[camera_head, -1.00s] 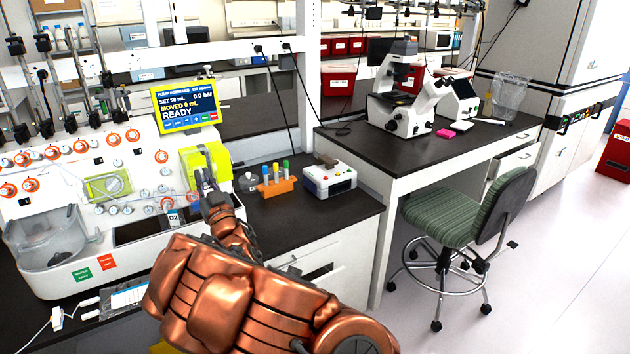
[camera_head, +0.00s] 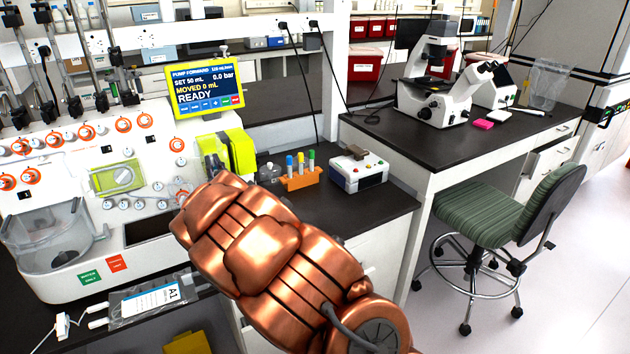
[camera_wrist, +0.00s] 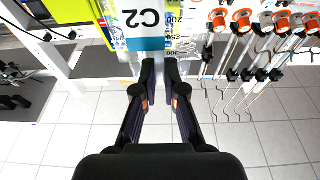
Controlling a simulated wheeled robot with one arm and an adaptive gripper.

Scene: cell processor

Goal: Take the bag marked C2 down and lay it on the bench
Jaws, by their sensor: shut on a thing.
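The bag marked C2 (camera_wrist: 144,18) shows at the top of the wrist view, with a white and blue label and printed volume marks at its side. My gripper (camera_wrist: 161,68) is shut on the bag's edge just below the label. In the head view my copper-coloured arm hides the gripper and this bag. The dark bench (camera_head: 90,341) runs along the lower left of the head view.
A clear bag marked A1 (camera_head: 150,301) lies flat on the bench, beside a yellow object (camera_head: 187,343). The white processor (camera_head: 60,255) stands behind. A tube rack (camera_head: 301,180) and small white device (camera_head: 358,170) stand right. A green chair (camera_head: 480,212) stands on the floor.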

